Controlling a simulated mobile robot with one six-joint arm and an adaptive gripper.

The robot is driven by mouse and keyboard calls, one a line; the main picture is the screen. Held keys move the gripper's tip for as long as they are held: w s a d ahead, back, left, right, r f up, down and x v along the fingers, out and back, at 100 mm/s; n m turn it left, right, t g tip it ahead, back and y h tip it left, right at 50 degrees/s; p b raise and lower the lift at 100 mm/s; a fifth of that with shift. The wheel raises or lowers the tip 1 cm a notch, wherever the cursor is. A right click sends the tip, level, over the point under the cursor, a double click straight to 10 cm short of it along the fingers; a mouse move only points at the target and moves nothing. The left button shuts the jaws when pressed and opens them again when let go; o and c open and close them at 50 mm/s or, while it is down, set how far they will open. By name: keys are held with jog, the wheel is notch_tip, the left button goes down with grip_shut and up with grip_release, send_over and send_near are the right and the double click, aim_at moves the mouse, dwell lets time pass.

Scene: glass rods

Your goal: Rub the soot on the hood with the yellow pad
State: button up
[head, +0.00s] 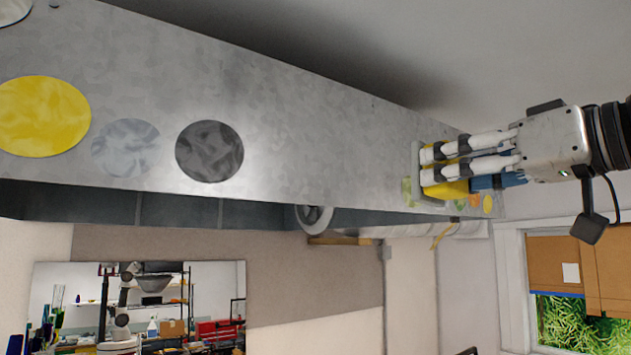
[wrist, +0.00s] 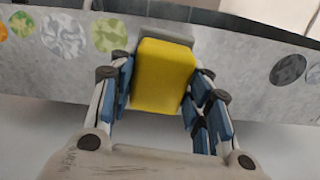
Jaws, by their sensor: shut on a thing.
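The yellow pad (wrist: 163,77) is between the fingers of my gripper (wrist: 157,92), which is shut on it. In the head view the pad (head: 446,189) and my gripper (head: 430,166) are at the right end of the grey metal hood (head: 300,130). A grey plate (wrist: 168,35) shows behind the pad; I cannot tell whether the pad touches it. The dark, soot-like round patch (head: 209,151) is on the hood's front, well left of my gripper. It appears at the right in the wrist view (wrist: 288,69).
A yellow disc (head: 42,116) and a pale grey patch (head: 125,148) lie left of the dark one. Green (wrist: 109,36), mottled grey (wrist: 63,36) and orange (wrist: 3,31) patches lie on the other side of the pad. The hood front between pad and dark patch is clear.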

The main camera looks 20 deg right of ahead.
aim_at(413, 179)
dwell(0.4)
jog(key=shift+x, duration=3.4)
jog(key=shift+x, duration=1.05)
jog(key=shift+d+f+p, duration=0.1)
jog(key=shift+p, duration=0.2)
jog(key=shift+w+d+p, duration=0.35)
jog(key=shift+d, duration=0.55)
jog(key=shift+w+d+p, duration=0.3)
jog(key=shift+d, duration=0.6)
jog(key=shift+s+a+b, duration=0.2)
jog(key=shift+a+b, duration=0.1)
jog(key=shift+a, duration=0.35)
jog(key=shift+s+a+b, duration=0.2)
jog(key=shift+a+b, duration=0.15)
jog(key=shift+a, duration=0.3)
jog(key=shift+s+a+b, duration=0.25)
jog(key=shift+a+b, duration=0.05)
jog(key=shift+a, duration=0.35)
jog(key=shift+s, duration=0.1)
